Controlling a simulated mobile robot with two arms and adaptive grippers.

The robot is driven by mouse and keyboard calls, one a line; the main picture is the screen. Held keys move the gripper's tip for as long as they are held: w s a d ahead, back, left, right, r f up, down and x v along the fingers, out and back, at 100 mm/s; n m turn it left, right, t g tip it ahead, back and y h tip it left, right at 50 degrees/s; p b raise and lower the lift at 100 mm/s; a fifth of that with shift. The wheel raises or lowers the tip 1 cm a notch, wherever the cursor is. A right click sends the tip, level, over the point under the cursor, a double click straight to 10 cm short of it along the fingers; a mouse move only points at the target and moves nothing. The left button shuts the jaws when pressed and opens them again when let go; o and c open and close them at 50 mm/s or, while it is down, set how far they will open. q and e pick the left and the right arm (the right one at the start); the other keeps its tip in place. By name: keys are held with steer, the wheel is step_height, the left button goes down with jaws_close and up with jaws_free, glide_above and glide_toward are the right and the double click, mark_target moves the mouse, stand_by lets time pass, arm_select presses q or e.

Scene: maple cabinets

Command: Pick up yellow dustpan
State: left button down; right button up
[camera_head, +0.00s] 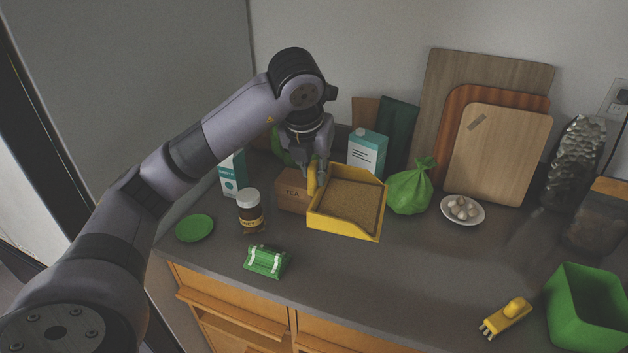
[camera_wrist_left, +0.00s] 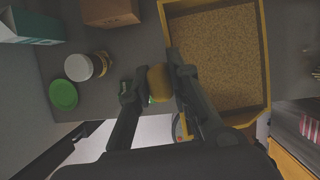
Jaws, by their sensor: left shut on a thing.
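The yellow dustpan (camera_head: 345,228) shows in the middle of the head view, with a speckled brown inside. In the left wrist view the dustpan (camera_wrist_left: 265,60) fills the upper right. My left gripper (camera_head: 318,168) comes down from above at its left side and is shut on its yellow handle. In the left wrist view the left gripper's fingers (camera_wrist_left: 158,82) lie on both sides of the rounded handle end. I cannot tell whether the dustpan touches the counter. My right gripper is not in view.
A brown TEA box (camera_head: 291,190) is close beside the dustpan. A brown jar (camera_head: 249,213), a green plate (camera_head: 194,228) and a green bundle (camera_head: 267,262) lie left. A green bag (camera_head: 411,187) and white plate (camera_head: 471,216) are right. The counter front is mostly clear.

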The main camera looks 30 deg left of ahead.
arm_select(q)
steer(key=shift+r, duration=0.75)
steer(key=shift+r, duration=0.1)
steer(key=shift+r+p, duration=1.1)
steer(key=shift+r, duration=0.35)
